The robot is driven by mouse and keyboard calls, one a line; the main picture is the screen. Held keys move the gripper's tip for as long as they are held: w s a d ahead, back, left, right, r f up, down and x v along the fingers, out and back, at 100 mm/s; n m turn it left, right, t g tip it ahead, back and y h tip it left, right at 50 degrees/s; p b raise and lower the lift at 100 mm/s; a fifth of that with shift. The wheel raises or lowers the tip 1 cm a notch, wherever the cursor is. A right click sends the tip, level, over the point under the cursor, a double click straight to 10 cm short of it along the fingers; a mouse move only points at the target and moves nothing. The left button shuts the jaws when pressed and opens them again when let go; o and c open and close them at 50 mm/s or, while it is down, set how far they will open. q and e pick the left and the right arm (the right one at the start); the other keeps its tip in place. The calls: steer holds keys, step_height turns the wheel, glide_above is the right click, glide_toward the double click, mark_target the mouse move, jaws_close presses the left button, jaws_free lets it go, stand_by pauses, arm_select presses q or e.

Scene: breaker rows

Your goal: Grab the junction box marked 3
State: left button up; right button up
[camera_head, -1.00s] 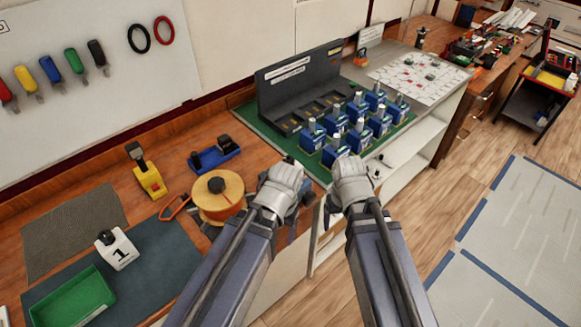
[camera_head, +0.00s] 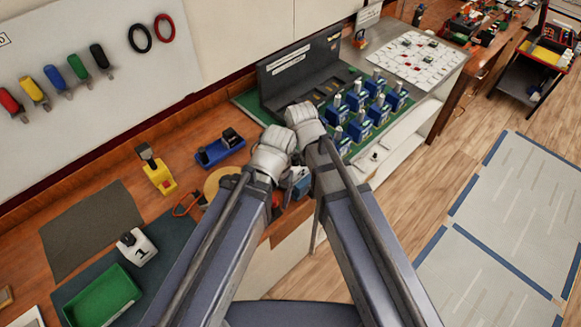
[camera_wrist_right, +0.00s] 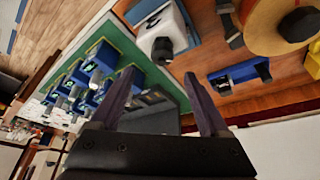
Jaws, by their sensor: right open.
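A white junction box with a black knob (camera_head: 137,247) stands at the left of the bench; its 1 was readable in the earlier head view. Another white box with a dark knob (camera_wrist_right: 163,25) shows at the top of the right wrist view, between the green mat and the orange spool. Its marking cannot be read. My right gripper (camera_wrist_right: 163,78) is open and empty, its fingers apart, with that box beyond the fingertips. In the head view my right gripper (camera_head: 306,122) is over the mat's near edge. My left gripper (camera_head: 272,153) is beside it; its fingers are hidden.
Several blue breakers (camera_head: 358,128) stand in rows on the green mat, in front of a dark panel (camera_head: 285,82). The orange spool (camera_wrist_right: 280,22) and a blue holder (camera_head: 219,149) are nearby. A yellow tool (camera_head: 160,178) and a green tray (camera_head: 103,296) are farther left.

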mark_target(295, 155)
steer(key=shift+d+f+b, duration=0.15)
steer(key=shift+f+b, duration=0.25)
steer(key=shift+b, duration=0.05)
steer(key=shift+b+x, duration=0.9)
steer(key=shift+x, duration=0.1)
steer(key=b+x, duration=0.4)
steer(key=x, duration=0.1)
steer(key=shift+a+f+b, duration=0.1)
steer(key=shift+a+b, duration=0.2)
steer(key=shift+b, duration=0.1)
jaws_close()
